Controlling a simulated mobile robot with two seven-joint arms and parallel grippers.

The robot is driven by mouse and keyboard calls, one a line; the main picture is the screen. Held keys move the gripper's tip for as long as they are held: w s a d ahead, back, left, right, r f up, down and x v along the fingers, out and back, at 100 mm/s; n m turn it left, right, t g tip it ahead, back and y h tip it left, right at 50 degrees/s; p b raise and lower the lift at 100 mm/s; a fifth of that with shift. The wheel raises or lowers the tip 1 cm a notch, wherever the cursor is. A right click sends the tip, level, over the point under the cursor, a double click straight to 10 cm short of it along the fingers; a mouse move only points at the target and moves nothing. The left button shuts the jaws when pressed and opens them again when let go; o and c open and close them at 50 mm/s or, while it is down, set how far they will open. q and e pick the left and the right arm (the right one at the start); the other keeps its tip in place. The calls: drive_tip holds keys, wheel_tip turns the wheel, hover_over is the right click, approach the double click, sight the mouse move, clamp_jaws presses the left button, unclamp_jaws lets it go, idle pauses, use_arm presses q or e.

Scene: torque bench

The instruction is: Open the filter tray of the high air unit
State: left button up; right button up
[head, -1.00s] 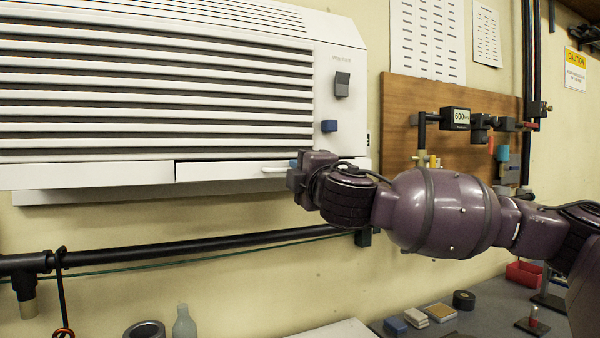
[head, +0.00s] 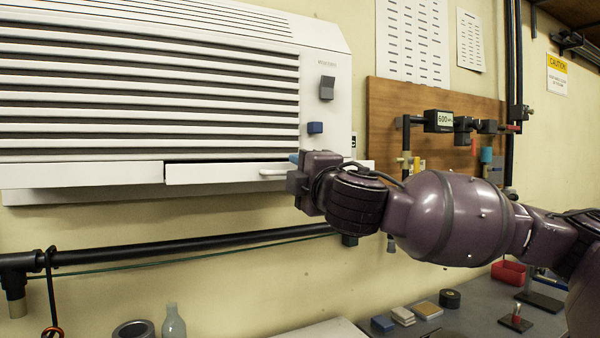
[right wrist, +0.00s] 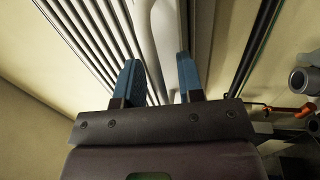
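The high air unit (head: 322,62) is a white louvred box on the wall. Its filter tray (head: 212,174) is the white front panel along the lower right edge, and it stands slightly out from the unit. A pale bar handle (head: 275,172) is on the tray; its right end is hidden by my right gripper (head: 296,172). Exact finger contact is hard to see. My left gripper is not in view.
A black pipe (head: 190,247) runs along the wall below the unit. A wooden panel (head: 385,115) with a gauge (head: 438,121) and fittings is to the right. The bench below holds a clear bottle (head: 173,322), small blocks and a red bin (head: 508,272).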

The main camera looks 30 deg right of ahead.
drive_tip(key=shift+s, duration=0.1)
use_arm(q)
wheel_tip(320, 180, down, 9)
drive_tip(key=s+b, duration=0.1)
drive_tip(key=b, duration=0.6)
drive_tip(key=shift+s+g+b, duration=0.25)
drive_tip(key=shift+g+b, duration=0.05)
use_arm(e)
drive_tip(key=s+f, duration=0.2)
drive_tip(key=s, duration=0.8)
drive_tip(key=shift+s+a, duration=0.2)
drive_tip(key=shift+a, duration=0.05)
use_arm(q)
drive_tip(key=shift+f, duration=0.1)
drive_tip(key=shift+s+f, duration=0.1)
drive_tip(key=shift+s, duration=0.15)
